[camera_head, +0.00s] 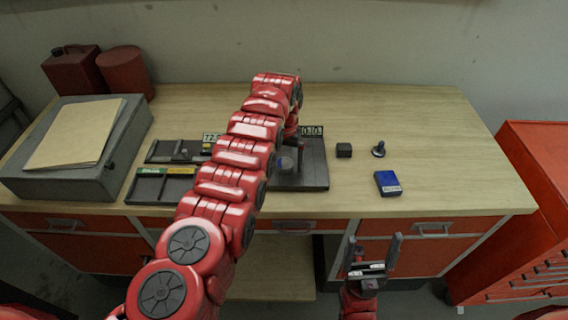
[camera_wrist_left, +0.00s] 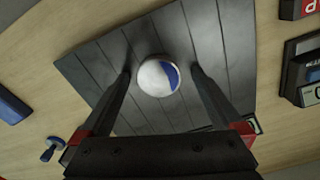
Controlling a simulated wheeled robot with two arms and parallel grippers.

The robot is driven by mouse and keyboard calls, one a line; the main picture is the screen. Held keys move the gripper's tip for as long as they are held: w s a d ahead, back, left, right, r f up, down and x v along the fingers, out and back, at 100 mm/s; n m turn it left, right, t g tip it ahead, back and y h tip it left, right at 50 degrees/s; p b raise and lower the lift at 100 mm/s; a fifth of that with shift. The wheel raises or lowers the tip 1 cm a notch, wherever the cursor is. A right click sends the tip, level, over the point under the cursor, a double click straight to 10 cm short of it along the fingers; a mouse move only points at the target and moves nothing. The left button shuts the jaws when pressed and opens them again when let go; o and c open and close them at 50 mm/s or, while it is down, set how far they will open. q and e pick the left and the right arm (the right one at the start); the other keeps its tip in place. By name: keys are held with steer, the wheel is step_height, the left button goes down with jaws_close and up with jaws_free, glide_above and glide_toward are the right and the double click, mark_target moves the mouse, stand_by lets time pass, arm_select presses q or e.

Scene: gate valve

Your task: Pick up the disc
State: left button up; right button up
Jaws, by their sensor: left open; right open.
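The disc (camera_wrist_left: 157,77), round with a white and a blue part, lies on a dark grooved plate (camera_wrist_left: 83,68) in the left wrist view. In the head view the disc (camera_head: 286,163) is small and partly hidden by my left arm. My left gripper (camera_wrist_left: 161,72) is open, with one finger on each side of the disc; gaps seem to show between fingers and disc. I cannot tell its exact height above the plate. My right gripper (camera_head: 373,242) is open and empty in front of the workbench, well away from the disc.
On the workbench (camera_head: 440,140), a black block (camera_head: 344,150), a dark knob-like part (camera_head: 379,149) and a blue box (camera_head: 388,183) sit right of the plate. Dark trays (camera_head: 160,188) lie left of it. A grey case (camera_head: 75,150) stands far left. The bench's right end is clear.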

arm_select(q)
jaws_close()
stand_by(0.4)
steer(key=shift+w+r, duration=0.1)
steer(key=shift+r, duration=0.05)
